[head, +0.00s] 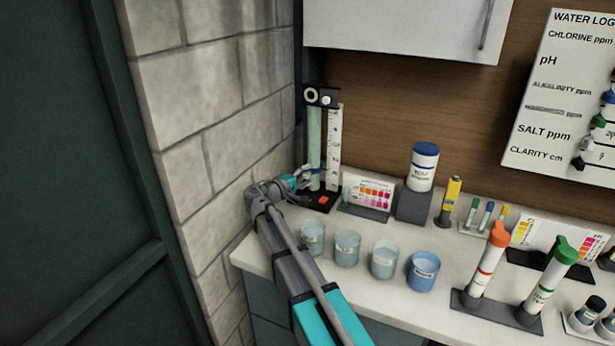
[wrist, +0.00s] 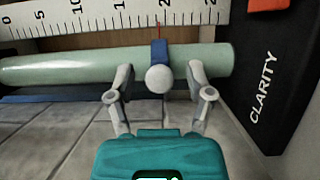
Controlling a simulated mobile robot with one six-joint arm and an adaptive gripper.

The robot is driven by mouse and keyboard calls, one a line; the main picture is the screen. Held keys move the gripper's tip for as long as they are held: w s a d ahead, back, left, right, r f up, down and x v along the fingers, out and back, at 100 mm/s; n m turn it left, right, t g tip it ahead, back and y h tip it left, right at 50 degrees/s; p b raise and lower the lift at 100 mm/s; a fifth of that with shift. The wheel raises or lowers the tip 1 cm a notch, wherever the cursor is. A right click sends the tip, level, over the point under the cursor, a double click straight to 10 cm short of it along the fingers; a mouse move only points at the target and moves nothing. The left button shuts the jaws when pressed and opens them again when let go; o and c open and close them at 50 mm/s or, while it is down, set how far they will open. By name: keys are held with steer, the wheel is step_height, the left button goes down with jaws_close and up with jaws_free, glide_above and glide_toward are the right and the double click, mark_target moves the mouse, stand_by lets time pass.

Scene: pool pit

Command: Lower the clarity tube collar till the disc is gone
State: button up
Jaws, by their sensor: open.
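The clarity tube (head: 314,140) stands upright on its black base (head: 318,207) in the back left corner, filled with pale green water. At its top, a black head shows a pale ring (head: 311,96) and a white round spot (head: 326,99); I cannot tell which is the disc. The blue collar (wrist: 160,52) is around the tube's lower part, its red pointer near 20 on the white scale (wrist: 100,17). A pale round knob (wrist: 159,79) sticks out from the collar. My gripper (wrist: 157,85) is open, its fingers on either side of the knob, apart from it.
A block wall (head: 215,120) rises close on the left. A colour chart (head: 368,192) stands just right of the tube. Several cups, such as the clear one (head: 313,238), line the counter's front, close to my arm. A white cabinet (head: 400,30) hangs above.

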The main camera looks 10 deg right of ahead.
jaws_close()
stand_by(0.4)
steer(key=shift+f, duration=0.1)
steer(key=shift+f+b, duration=0.3)
steer(key=shift+b, duration=0.1)
jaws_free()
